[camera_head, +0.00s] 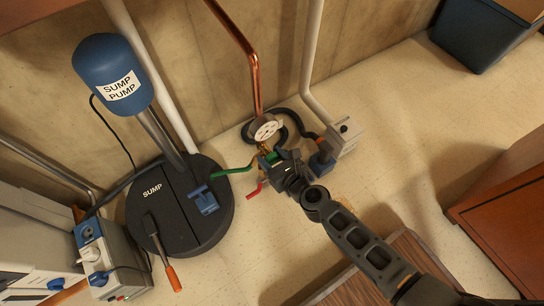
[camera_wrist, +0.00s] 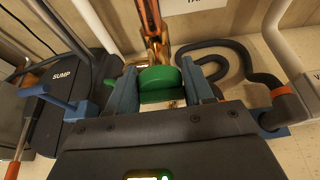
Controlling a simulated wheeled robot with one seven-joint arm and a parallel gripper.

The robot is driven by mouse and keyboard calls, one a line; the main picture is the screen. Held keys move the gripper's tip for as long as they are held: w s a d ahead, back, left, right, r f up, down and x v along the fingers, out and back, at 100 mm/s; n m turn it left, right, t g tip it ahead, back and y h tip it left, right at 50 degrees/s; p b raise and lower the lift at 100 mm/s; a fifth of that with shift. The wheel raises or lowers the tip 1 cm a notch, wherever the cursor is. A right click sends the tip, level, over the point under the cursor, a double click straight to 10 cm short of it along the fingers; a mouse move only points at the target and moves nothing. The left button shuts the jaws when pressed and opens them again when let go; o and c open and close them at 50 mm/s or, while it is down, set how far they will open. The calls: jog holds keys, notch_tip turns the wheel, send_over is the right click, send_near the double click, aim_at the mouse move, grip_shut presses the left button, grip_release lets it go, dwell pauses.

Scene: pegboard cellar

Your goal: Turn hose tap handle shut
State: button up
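The hose tap (camera_wrist: 152,30) hangs at the lower end of a copper pipe and looks orange-brass in the wrist view. Its green handle (camera_wrist: 160,82) lies between the two blue-grey fingers of my gripper (camera_wrist: 161,88). The handle fills the gap, and both fingers appear to press on its sides. In the head view my gripper (camera_head: 272,160) is at the tap below the round white-faced disc, and it hides most of the tap. A green bar (camera_head: 233,171) and a short red bar (camera_head: 255,190) stick out to its left; their mounts are hidden.
The black sump lid (camera_head: 180,215) with a blue handle (camera_head: 205,201) and the blue sump pump (camera_head: 112,75) stand left. A black hose (camera_wrist: 235,58) curls behind right, by a grey box (camera_head: 342,138). A wooden cabinet (camera_head: 505,215) is at right.

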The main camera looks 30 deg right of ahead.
jog(key=c, duration=0.4)
jog(key=shift+c, duration=0.2)
jog(key=n+h, duration=0.2)
jog(key=shift+a+n+p, duration=0.1)
jog(key=shift+n+p, duration=0.3)
jog(key=shift+f+n+t+h, duration=0.1)
jog(key=shift+n+t+h, duration=0.2)
jog(key=shift+n+h, duration=0.7)
jog(key=n+h+b, duration=0.1)
jog(key=n, duration=0.1)
jog(key=n+t+b, duration=0.1)
jog(key=n, duration=0.1)
jog(key=shift+a+f+n+h, duration=0.2)
jog(key=shift+n+h, duration=0.1)
jog(key=shift+h, duration=0.1)
jog(key=n+t+h+b, duration=0.1)
jog(key=n+b, duration=0.2)
jog(key=n, duration=0.1)
jog(key=shift+b, duration=0.3)
jog(key=o, duration=1)
